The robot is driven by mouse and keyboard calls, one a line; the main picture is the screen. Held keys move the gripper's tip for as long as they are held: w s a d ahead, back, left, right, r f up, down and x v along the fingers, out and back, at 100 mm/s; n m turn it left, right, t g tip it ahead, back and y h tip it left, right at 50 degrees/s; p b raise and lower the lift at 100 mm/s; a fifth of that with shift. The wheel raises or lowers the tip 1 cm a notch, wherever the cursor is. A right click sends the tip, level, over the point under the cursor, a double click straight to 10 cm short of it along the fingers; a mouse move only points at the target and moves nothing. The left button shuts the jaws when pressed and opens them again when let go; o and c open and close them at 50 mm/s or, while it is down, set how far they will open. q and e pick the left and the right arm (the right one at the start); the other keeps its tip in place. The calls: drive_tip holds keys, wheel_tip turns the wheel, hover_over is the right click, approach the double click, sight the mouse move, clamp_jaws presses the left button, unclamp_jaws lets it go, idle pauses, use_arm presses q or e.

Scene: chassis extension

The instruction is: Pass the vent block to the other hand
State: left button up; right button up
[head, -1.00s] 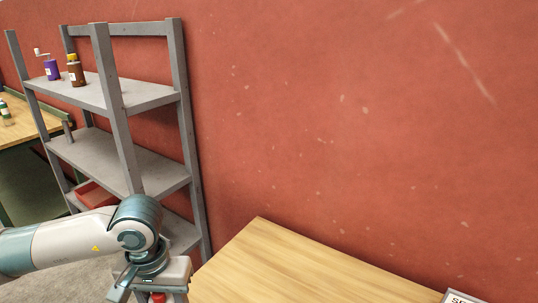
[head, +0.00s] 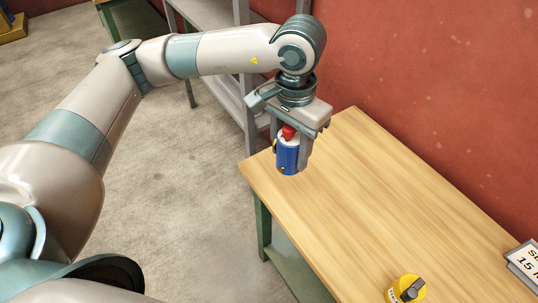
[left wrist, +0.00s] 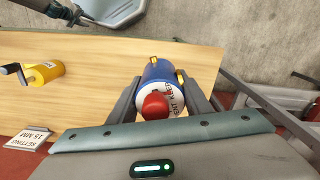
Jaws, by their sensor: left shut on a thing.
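The vent block (head: 288,158) is a blue cylinder with a white top end and a red knob. My left gripper (head: 291,165) is shut around it and points down, holding it upright near the table's far left corner. In the left wrist view the block (left wrist: 160,72) sits between the two grey fingers of the left gripper (left wrist: 167,92), with its red knob toward the camera. Lettering on its white end is partly hidden by the knob. Small yellow parts show on its side.
The wooden table (head: 385,190) is mostly bare. A yellow piece with a dark handle (head: 407,289) stands near its front, and a sign (head: 523,262) at the right edge. A grey shelf (head: 240,100) stands behind the left arm, by the red wall (head: 430,70).

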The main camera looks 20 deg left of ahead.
use_arm(q)
drive_tip(key=w+d+r+m, duration=0.2)
drive_tip(key=d+r+m, duration=0.2)
drive_tip(key=d, duration=0.3)
drive_tip(key=shift+w+r, duration=0.15)
drive_tip(key=shift+r, duration=0.5)
drive_tip(key=shift+d+f, duration=0.1)
drive_tip(key=shift+d, duration=0.05)
drive_tip(key=w+d+f+m, duration=0.4)
drive_tip(key=f, duration=0.2)
drive_tip(key=shift+w+m, duration=0.3)
drive_tip(key=shift+w, duration=0.1)
drive_tip(key=shift+d, duration=0.1)
